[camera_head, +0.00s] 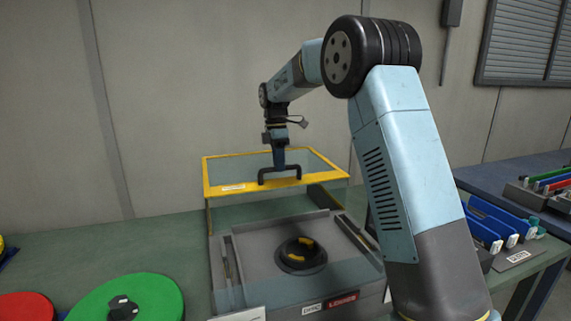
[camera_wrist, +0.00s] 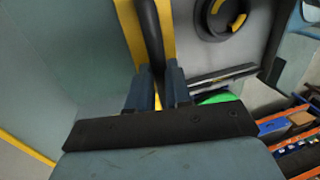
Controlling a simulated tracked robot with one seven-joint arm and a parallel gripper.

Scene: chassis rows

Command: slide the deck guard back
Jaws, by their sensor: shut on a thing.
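The deck guard (camera_head: 224,189) is a clear cover with a yellow frame, standing over the rear part of a grey deck (camera_head: 258,241). A black bar handle (camera_head: 292,169) is fixed on its front yellow edge. My gripper (camera_head: 279,167) comes down from above and is shut on this handle. In the wrist view the dark handle (camera_wrist: 150,35) runs between the two blue fingers of my gripper (camera_wrist: 159,88), beside the yellow edge. The front of the deck, with a round black hub (camera_head: 301,255) with yellow marks, shows in front of the guard's yellow frame.
A green disc (camera_head: 140,296) and a red disc (camera_head: 25,307) lie on the bench at the left. Blue items (camera_head: 484,221) stand in a rack at the right, with coloured tools (camera_head: 553,181) behind. A wall stands behind the bench.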

